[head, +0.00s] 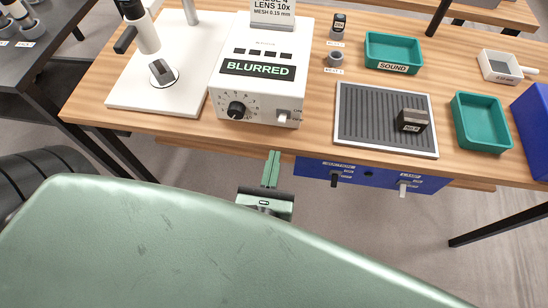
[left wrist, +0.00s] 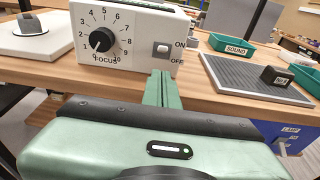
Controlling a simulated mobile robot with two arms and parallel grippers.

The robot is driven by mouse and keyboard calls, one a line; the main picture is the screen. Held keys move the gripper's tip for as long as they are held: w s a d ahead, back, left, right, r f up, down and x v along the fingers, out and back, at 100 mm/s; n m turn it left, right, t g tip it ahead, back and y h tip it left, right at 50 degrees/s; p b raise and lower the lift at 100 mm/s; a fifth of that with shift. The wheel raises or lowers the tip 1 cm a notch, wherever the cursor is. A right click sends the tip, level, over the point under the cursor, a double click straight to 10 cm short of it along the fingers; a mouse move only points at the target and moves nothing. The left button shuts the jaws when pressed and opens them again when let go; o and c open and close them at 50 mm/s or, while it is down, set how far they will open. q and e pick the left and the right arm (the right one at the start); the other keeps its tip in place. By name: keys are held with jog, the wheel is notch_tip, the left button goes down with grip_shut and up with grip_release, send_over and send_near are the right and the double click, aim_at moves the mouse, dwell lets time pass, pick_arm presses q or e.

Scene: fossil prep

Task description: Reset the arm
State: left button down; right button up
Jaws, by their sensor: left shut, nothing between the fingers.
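My left gripper (head: 271,170) is shut and empty. Its green fingers are together just in front of the table's front edge, below the white control box (head: 262,70). In the left wrist view the closed fingers (left wrist: 162,90) point toward the box front, which carries a black focus knob (left wrist: 103,39) and an on/off switch (left wrist: 162,48). The box display (head: 258,70) reads BLURRED. A large pale green part of my own body covers the lower head view. My right gripper is not in view.
A microscope stands on a white base (head: 190,92) at left. A ribbed grey mat (head: 360,120) holds a small dark block (head: 412,120). Green trays (head: 417,53) (head: 460,131), a white tray (head: 490,72) and a blue bin (head: 534,125) are at right. A blue panel (head: 312,168) hangs under the table edge.

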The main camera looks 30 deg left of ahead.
pick_arm(q)
jog(key=d+f+m+h, duration=0.3)
jog(key=f+m, duration=0.5)
jog(key=d+f+m+h, duration=0.2)
jog(key=d+f+m, duration=0.1)
jog(key=f+m, duration=0.45)
jog(key=s+f+m+g+h, duration=0.1)
jog(key=s+f+m+g, duration=0.2)
jog(key=f+m, duration=0.45)
jog(key=s+f+m+g+h, duration=0.1)
jog(key=s+f+m+g, duration=0.25)
jog(key=f, duration=0.75)
jog(key=s+a+f+m+g+y, duration=0.1)
jog(key=s+a+f+m+g, duration=0.3)
jog(key=s+a+f+m, duration=0.3)
jog(key=s+a+f+m+g+y, duration=0.1)
jog(key=s+a+f+m+g, duration=0.3)
jog(key=s+a+f+m, duration=0.4)
jog(key=s+f, duration=0.2)
jog(key=s, duration=0.2)
jog(key=shift+s+f+y, duration=0.2)
jog(key=shift+s+y, duration=0.1)
jog(key=shift+s, duration=0.1)
